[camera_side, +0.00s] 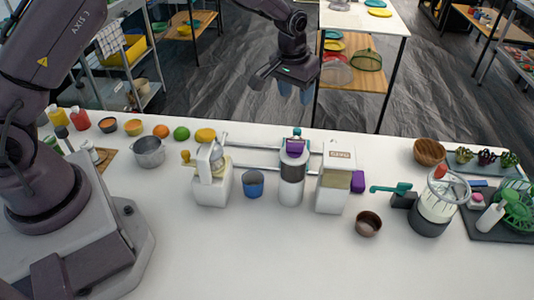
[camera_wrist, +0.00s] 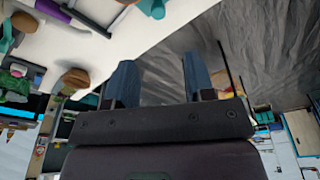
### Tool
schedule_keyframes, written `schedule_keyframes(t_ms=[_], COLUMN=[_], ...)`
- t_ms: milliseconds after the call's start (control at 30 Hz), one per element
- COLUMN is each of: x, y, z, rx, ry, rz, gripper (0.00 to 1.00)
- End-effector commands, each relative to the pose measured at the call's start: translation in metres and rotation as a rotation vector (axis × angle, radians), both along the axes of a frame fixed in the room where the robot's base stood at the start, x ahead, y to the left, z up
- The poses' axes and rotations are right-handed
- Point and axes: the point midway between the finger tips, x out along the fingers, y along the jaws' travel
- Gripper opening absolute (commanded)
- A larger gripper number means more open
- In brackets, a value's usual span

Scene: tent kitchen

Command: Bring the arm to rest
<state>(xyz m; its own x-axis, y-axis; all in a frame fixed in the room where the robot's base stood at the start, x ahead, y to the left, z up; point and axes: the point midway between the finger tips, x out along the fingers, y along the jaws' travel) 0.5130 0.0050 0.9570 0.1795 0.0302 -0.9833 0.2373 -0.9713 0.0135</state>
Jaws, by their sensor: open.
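My gripper (camera_side: 294,92) hangs at the top middle of the side view, past the far edge of the white table (camera_side: 300,250). It is held above the dark floor, clear of everything on the table. In the wrist view my gripper (camera_wrist: 157,80) shows two blue fingers spread apart with nothing between them. The fingertips are partly hidden behind the arm's end in the side view.
A white-and-purple machine (camera_side: 292,172), a seed box (camera_side: 334,180) and a blue cup (camera_side: 253,184) stand mid-table. A pot (camera_side: 149,152) is left; a brown bowl (camera_side: 368,223) is right. The table's front is clear.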

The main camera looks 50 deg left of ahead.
Motion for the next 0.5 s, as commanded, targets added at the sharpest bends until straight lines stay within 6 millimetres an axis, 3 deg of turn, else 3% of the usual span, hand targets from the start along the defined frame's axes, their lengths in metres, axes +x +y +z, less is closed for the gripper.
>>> schedule_keyframes(t_ms=[33,200,333,500], x=[-0.009,-0.055,-0.099,-0.165], y=[0.000,-0.001,-0.001,-0.003], z=[0.029,0.105,0.151,0.191], rx=[-0.003,-0.006,-0.004,0.004], ry=[-0.024,-0.078,-0.123,-0.179], rz=[-0.008,-0.049,-0.083,-0.128], gripper=[0.49,0.49,0.49,0.49])
